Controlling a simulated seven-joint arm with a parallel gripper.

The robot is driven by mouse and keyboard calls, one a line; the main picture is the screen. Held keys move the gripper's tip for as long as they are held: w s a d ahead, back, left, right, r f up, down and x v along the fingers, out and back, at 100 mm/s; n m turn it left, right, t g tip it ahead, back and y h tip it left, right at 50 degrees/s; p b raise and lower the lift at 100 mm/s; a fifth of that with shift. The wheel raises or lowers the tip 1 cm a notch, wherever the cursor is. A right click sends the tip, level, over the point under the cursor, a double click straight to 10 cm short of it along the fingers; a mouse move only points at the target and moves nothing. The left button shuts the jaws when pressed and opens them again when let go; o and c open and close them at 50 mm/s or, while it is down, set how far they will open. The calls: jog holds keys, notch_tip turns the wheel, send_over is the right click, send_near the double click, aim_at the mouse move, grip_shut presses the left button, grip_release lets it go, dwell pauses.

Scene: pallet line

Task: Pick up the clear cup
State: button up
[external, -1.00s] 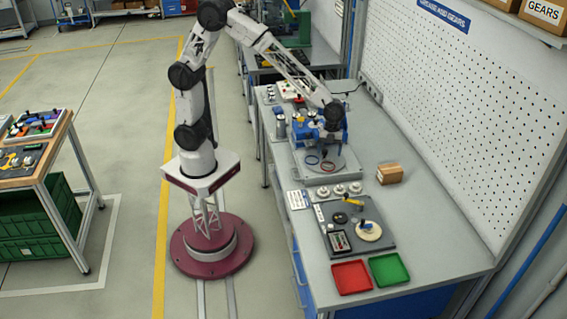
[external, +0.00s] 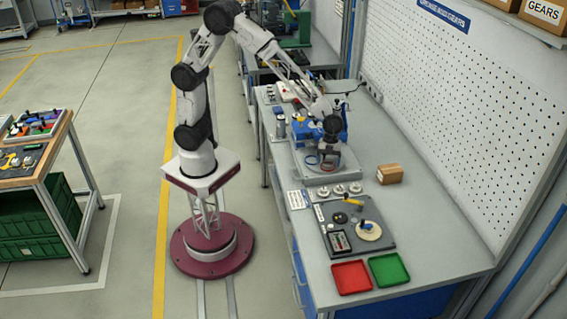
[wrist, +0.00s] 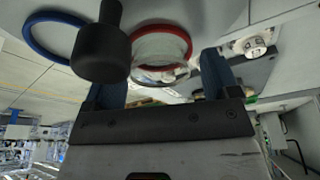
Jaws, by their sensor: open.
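The clear cup (wrist: 160,50) appears in the wrist view as a see-through round shape with a red rim, ahead of and between my fingers. My gripper also shows in the wrist view (wrist: 162,82), with dark blue fingers spread apart and nothing clearly held. A blue ring (wrist: 50,36) lies left of the cup. A black knob-like post (wrist: 100,52) stands in front of the left finger, overlapping the cup's left side.
On the bench, white round parts (external: 339,190), a dark grey tray (external: 352,232), a cardboard box (external: 389,173), a red tray (external: 351,277) and a green tray (external: 389,269) stand nearer the camera. The pegboard (external: 470,100) bounds the right. The bench's right part is clear.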

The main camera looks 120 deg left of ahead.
dwell(0.4)
jog(key=c, duration=1)
jog(key=shift+r, duration=0.15)
jog(key=shift+r, duration=4.85)
